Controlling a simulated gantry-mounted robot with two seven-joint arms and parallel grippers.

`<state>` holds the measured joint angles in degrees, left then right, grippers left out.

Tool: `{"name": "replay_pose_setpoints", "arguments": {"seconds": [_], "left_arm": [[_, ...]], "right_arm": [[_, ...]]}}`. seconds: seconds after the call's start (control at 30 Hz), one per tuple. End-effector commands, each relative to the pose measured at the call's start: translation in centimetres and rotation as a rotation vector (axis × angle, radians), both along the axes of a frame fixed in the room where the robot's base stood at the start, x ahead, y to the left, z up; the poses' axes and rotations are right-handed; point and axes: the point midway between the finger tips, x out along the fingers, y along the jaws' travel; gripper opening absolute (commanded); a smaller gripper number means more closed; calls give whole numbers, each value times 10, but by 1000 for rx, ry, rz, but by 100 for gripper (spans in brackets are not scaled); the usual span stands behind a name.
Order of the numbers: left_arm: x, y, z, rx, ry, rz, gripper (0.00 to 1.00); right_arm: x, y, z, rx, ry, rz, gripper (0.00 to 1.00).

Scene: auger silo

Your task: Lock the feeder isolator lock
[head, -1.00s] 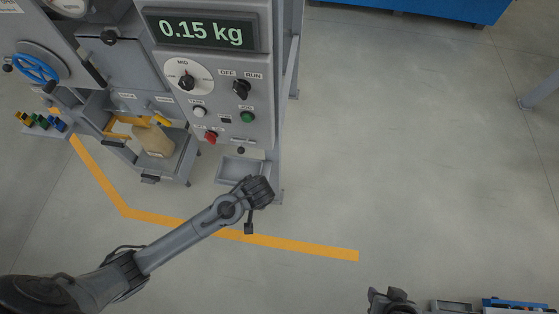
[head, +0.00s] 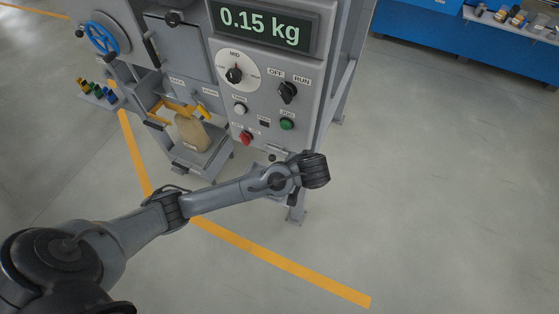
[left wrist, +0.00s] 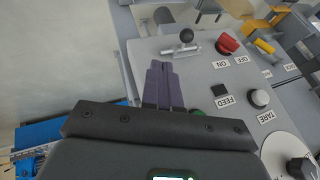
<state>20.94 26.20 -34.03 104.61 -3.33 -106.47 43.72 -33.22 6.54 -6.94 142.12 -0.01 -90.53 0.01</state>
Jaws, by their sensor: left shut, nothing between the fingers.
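The control panel (head: 262,110) has a red knob (head: 246,138) low on its face, which in the left wrist view (left wrist: 228,43) has ON and OFF labels beside it. Near it is a small metal bar with a black ball handle (left wrist: 186,35), which looks like the isolator's lock bolt; the ball also shows at the panel's bottom edge (head: 273,157). My left gripper (left wrist: 160,66) is shut and empty, its purple-grey fingers pointing toward the bar, just short of it in the picture. Touch cannot be told. In the head view its fingers are hidden behind my wrist. My right gripper is out of view.
A green button (head: 287,124), a white TARE button (head: 240,109) and a black OFF/RUN switch (head: 288,91) sit close by on the panel. A tan sack (head: 191,130) stands on a shelf left of it. Open floor (head: 440,200) lies to the right.

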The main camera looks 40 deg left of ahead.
Motion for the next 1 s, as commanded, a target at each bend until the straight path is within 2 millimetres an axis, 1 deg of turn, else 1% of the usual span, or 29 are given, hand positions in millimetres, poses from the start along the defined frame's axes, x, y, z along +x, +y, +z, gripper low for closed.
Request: {"name": "replay_pose_setpoints", "arguments": {"seconds": [0.17,0.27,0.73,0.9,1.0], "left_arm": [[2,4,-7,1,1,1,0],[5,9,-16,1,2,2,0],[30,49,-85,2,2,1,0],[26,71,-87,1,3,1,0],[25,79,-89,0,2,1,0]], "right_arm": [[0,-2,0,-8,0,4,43],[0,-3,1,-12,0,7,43],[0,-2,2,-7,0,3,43],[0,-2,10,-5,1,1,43],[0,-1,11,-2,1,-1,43]]}}
